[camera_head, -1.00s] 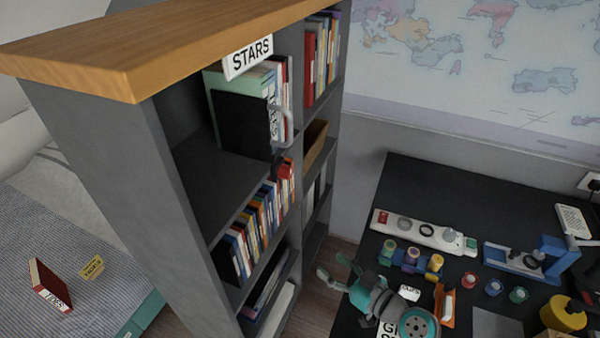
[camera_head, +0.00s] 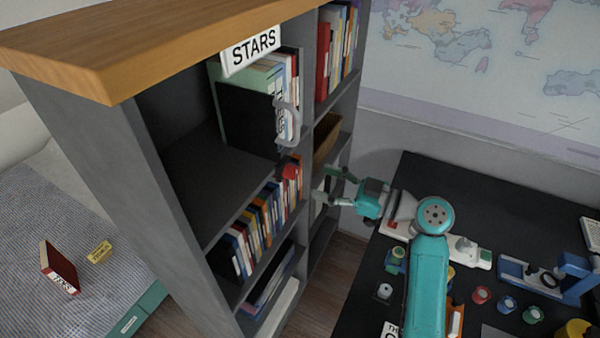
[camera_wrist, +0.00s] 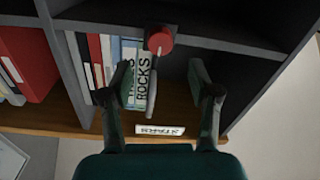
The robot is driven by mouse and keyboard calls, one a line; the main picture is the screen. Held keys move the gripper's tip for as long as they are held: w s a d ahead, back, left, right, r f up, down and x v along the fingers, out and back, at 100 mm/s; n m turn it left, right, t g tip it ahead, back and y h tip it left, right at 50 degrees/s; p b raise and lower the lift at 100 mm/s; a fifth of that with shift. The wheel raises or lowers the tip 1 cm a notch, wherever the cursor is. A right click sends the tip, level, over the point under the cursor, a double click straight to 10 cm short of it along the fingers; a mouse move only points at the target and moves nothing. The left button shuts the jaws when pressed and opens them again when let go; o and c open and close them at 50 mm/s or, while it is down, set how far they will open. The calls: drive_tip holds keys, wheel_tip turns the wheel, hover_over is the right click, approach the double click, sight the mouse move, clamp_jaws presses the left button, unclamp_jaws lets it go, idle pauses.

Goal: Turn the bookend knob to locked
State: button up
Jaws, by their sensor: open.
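The red knob (camera_head: 289,171) sits at the front edge of the shelf board, just below the black bookend (camera_head: 240,118) and its grey handle (camera_head: 287,120). In the wrist view the red knob (camera_wrist: 160,40) shows near the top centre, with the grey handle (camera_wrist: 153,88) below it. My gripper (camera_head: 326,184) is open and empty, to the right of the knob and apart from it, in front of the bookcase. In the wrist view my gripper's fingers (camera_wrist: 160,85) stand spread, with the knob beyond them. Any lock marking is too small to read.
The grey bookcase (camera_head: 95,170) has a wooden top (camera_head: 130,50) with a STARS label (camera_head: 251,50). Books labelled ROCKS (camera_wrist: 130,70) stand beside the bookend. The black desk (camera_head: 430,180) with several small items lies to the right. A red book (camera_head: 58,268) is on the bed.

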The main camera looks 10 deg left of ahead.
sight(296, 173)
drive_tip(key=x, duration=0.7)
drive_tip(key=shift+d, duration=0.1)
drive_tip(key=shift+c, duration=0.2)
drive_tip(key=c, duration=1.1)
